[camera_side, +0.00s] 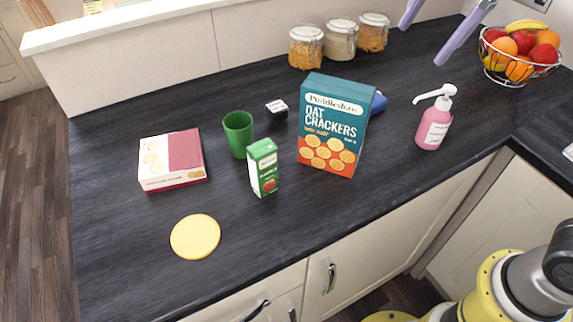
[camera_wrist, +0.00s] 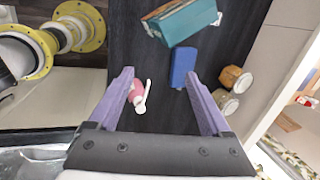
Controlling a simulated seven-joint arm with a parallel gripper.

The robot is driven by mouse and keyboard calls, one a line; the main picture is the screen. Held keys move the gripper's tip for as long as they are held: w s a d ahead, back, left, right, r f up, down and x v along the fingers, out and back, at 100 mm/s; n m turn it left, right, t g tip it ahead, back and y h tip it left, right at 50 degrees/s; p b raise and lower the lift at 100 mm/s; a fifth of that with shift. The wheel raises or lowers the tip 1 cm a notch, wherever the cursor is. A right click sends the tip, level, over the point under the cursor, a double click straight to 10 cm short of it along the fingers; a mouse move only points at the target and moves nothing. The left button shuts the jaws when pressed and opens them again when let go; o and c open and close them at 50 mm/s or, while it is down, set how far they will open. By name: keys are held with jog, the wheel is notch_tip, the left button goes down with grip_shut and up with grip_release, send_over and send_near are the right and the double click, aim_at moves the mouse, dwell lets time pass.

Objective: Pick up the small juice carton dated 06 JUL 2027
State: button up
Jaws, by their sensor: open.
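A small green and white juice carton (camera_side: 264,168) stands upright on the dark counter in the side view, between the green cup and the cracker box. No date can be read on it, and no other juice carton shows. My gripper (camera_side: 421,45) is at the top right of the side view, with its purple fingers apart and nothing between them. It is well to the right of the carton and farther back. In the wrist view my gripper (camera_wrist: 160,75) is also open and empty above the counter. The carton cannot be made out there.
An oat crackers box (camera_side: 331,126) stands right of the carton, with a blue object (camera_side: 378,102) partly hidden behind it. A green cup (camera_side: 238,134), a red-white box (camera_side: 172,160), a yellow disc (camera_side: 195,236), a pink pump bottle (camera_side: 435,122), jars (camera_side: 340,40) and a fruit basket (camera_side: 520,62) surround.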

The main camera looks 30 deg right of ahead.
jog(key=w+a+f+m+g, duration=0.15)
jog(key=w+a+f, duration=0.25)
jog(key=w+a, duration=0.55)
jog(key=n+g, duration=0.2)
send_over(263, 148)
jog(key=shift+h, duration=0.4)
notch_tip(263, 148, down, 11)
jog(key=shift+w+r, duration=0.1)
notch_tip(263, 148, down, 8)
jog(key=shift+r, duration=0.15)
jog(key=shift+f, duration=2.85)
jog(key=shift+c, duration=0.3)
jog(key=shift+r, duration=0.1)
grip_shut()
